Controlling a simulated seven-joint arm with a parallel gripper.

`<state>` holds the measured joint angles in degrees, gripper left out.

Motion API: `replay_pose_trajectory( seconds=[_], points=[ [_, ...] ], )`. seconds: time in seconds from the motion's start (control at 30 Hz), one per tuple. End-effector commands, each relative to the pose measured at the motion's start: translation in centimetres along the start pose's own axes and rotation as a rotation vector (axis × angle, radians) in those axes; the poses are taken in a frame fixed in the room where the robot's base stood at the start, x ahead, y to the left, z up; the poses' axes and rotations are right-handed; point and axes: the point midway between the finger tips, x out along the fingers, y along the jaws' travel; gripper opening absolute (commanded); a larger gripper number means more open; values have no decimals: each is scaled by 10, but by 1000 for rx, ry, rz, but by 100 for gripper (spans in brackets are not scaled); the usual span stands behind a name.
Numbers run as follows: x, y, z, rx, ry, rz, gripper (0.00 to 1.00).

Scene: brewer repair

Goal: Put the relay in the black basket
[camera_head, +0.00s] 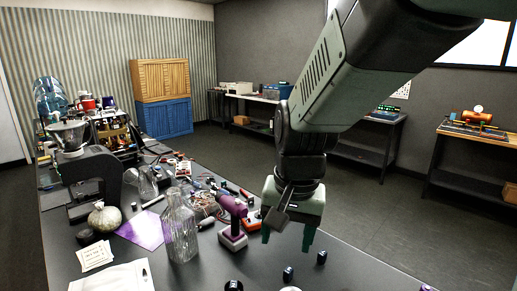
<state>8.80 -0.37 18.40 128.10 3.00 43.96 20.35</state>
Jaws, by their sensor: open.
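My gripper (287,238) points down over the right part of the dark table, its teal fingers spread apart with nothing visible between them. Small dark blocks with bluish faces lie on the table near it: one block (288,273) below the fingers and another block (322,257) to their right. A third dark piece (233,286) is at the bottom edge of the picture. I cannot tell which, if any, is the relay. I cannot make out a black basket in this view.
A purple-and-white device (232,222) stands just left of my gripper, with a clear glass bottle (180,228) beside it. A grinder-like machine (85,165), tools and wires crowd the table's left and back. Papers (115,278) lie at front left. The right front is mostly bare.

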Motion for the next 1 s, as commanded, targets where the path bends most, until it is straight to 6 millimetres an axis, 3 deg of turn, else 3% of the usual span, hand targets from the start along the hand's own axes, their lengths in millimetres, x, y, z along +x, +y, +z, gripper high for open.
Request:
replay_pose_trajectory(
  seconds=[0.03,0.2,0.4,0.63,1.0],
  points=[
    [-19,7,10,-37,50,15,65],
    [-66,34,44,-147,176,46,65],
    [-98,62,86,-249,293,45,65],
    [-118,78,105,-273,355,19,65],
    [-120,80,107,-274,359,16,65]
  ],
)
